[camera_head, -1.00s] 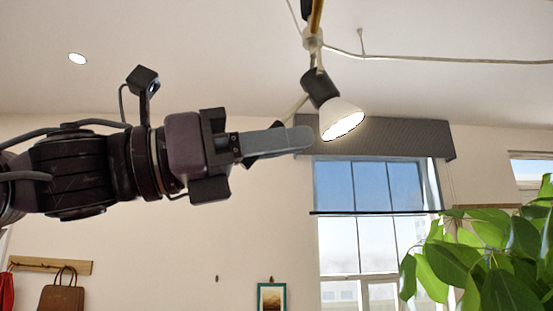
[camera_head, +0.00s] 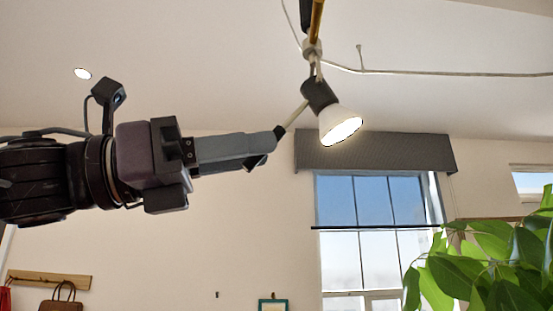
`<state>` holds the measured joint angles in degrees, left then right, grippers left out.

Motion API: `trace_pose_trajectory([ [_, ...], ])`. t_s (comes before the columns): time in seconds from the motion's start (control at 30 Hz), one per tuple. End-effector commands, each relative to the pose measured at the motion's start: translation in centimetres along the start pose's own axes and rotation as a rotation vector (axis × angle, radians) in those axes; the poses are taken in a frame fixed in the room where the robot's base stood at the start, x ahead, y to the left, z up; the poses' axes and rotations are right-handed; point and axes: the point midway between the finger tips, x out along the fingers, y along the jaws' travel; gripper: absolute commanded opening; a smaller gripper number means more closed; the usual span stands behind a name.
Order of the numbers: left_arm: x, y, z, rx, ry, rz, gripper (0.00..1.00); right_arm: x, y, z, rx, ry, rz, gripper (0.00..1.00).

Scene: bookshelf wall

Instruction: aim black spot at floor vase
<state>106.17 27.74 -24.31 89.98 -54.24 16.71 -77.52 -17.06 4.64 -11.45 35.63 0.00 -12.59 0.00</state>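A spot lamp with a black housing (camera_head: 318,95) and a lit white shade (camera_head: 341,125) hangs from a ceiling fixture. Its shade faces down and to the right. A pale rod (camera_head: 297,115) slants down left from near the lamp to a small dark piece (camera_head: 281,131). My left gripper (camera_head: 266,150) reaches in from the left, its fingertips beside that dark piece and apart from the lit shade. I cannot tell whether they touch the dark piece. The fingers overlap side-on, so their gap is unclear. The floor vase and my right gripper are not in view.
A cable (camera_head: 440,72) runs along the ceiling at right. A grey blind box (camera_head: 375,152) tops the window (camera_head: 370,200). A leafy plant (camera_head: 480,265) fills the lower right. A coat rack (camera_head: 50,279) hangs at lower left. The air below the lamp is clear.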

Motion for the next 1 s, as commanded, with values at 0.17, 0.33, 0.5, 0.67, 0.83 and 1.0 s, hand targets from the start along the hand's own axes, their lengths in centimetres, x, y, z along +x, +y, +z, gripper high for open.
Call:
trace_pose_trajectory([
  [0.17,-2.7,0.0,-0.1,0.0,-0.002,0.002,0.33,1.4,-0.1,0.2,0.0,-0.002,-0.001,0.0],
  [0.33,-3.5,0.0,0.0,-0.001,0.0,-0.001,0.33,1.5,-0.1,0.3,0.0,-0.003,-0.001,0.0],
  [0.5,-3.6,0.0,0.1,-0.001,-0.001,-0.001,0.33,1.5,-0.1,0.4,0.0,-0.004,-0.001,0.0],
  [0.67,-3.5,0.0,0.0,-0.001,-0.001,-0.001,0.33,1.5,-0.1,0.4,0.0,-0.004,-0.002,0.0],
  [0.83,-3.5,0.0,0.0,-0.001,-0.001,-0.001,0.33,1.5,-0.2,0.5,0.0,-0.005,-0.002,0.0],
  [1.0,-3.5,0.0,0.0,-0.001,-0.001,-0.001,0.33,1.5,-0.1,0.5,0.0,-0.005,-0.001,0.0],
])
